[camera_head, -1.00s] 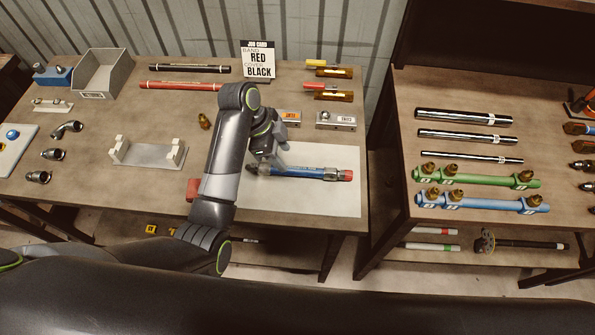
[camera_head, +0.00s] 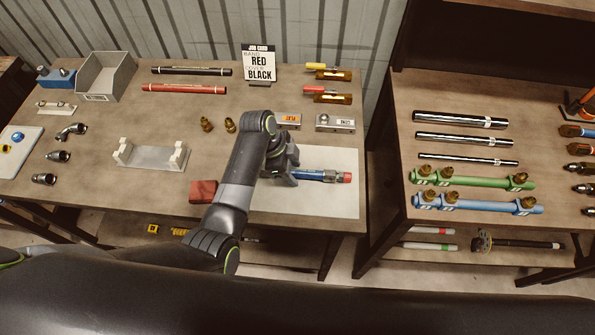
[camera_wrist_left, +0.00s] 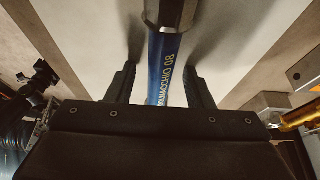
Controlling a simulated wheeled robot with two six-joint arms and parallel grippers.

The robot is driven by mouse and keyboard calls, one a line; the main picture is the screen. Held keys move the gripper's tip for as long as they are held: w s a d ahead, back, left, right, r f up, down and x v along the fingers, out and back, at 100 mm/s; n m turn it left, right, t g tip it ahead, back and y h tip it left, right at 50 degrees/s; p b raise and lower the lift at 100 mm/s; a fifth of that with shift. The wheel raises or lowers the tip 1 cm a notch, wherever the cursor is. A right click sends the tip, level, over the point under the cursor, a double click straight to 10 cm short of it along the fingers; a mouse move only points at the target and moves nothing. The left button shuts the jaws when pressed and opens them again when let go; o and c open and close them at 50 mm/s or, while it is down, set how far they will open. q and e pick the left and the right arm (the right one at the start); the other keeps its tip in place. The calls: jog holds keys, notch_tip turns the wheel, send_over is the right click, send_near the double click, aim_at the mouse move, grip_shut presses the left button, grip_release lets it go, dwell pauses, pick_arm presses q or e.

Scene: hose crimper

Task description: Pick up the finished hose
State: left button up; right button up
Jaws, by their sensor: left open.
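The blue hose (camera_head: 311,174) lies on a pale mat (camera_head: 330,206). It has a metal fitting and a red end at its right; my arm hides its left part in the head view. My left gripper (camera_head: 284,177) is over the hose, pointing down. In the left wrist view, the blue hose (camera_wrist_left: 160,60) with gold lettering runs between the two fingers of the open left gripper (camera_wrist_left: 164,82), with a gap on each side. A metal fitting (camera_wrist_left: 170,14) shows beyond the fingers. My right gripper is not in view.
A red block (camera_head: 202,192) sits beside my arm. Small metal blocks (camera_head: 336,122) and brass fittings (camera_head: 230,125) stand behind it. A white cradle (camera_head: 150,156) is to the left. A second table (camera_head: 470,105) with rods stands right, across a gap.

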pick_arm(q)
grip_shut()
jog(key=shift+r, duration=0.1)
